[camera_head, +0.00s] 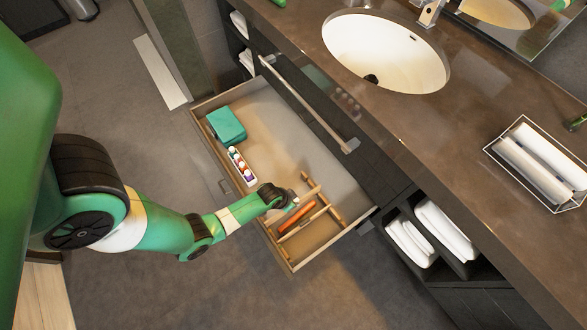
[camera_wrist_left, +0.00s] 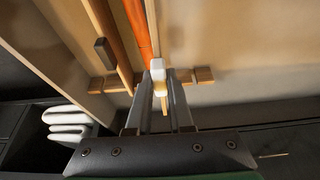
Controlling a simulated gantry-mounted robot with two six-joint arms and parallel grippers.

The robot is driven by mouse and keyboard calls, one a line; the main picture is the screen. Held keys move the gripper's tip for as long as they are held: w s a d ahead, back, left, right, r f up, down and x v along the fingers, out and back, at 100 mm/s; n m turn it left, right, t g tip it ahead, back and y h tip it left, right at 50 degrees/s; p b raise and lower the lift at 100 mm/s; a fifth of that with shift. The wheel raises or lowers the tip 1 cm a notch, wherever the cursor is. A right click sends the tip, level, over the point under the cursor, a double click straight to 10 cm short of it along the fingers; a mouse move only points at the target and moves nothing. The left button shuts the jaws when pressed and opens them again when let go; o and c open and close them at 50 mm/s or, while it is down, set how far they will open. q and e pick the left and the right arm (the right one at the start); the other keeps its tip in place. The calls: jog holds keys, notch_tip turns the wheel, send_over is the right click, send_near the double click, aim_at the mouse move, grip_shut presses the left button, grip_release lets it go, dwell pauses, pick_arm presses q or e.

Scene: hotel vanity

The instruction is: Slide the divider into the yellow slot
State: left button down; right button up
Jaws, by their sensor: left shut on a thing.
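My left gripper (camera_head: 278,198) is inside the open drawer, shut on a thin wooden divider (camera_wrist_left: 151,18). The divider runs between the fingers and over a notched wooden rail (camera_wrist_left: 204,75); the rail also shows in the head view (camera_head: 336,215). In the left wrist view, my left gripper (camera_wrist_left: 160,80) has its fingertips close to the rail. A small yellow patch (camera_wrist_left: 160,89) shows between the fingers, perhaps the yellow slot; the fingers partly hide it. I cannot tell whether the divider is seated. My right gripper is not in view.
Another wooden divider (camera_head: 315,217) and an orange item (camera_head: 296,218) lie beside the gripper. A teal box (camera_head: 226,125) and a tray of small bottles (camera_head: 241,166) are farther left in the drawer (camera_head: 268,118). The counter (camera_head: 300,40) edge overhangs behind. The drawer's middle is clear.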

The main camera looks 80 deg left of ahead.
pick_arm(q)
jog(key=shift+f+b, duration=2.2)
jog(key=shift+f, duration=0.45)
dwell(0.5)
jog(key=c, duration=0.7)
grip_release()
jog(key=shift+c, duration=0.2)
jog(key=p+v, duration=0.8)
jog(key=v, duration=0.3)
jog(key=shift+s+r, duration=0.15)
jog(key=shift+r, duration=0.2)
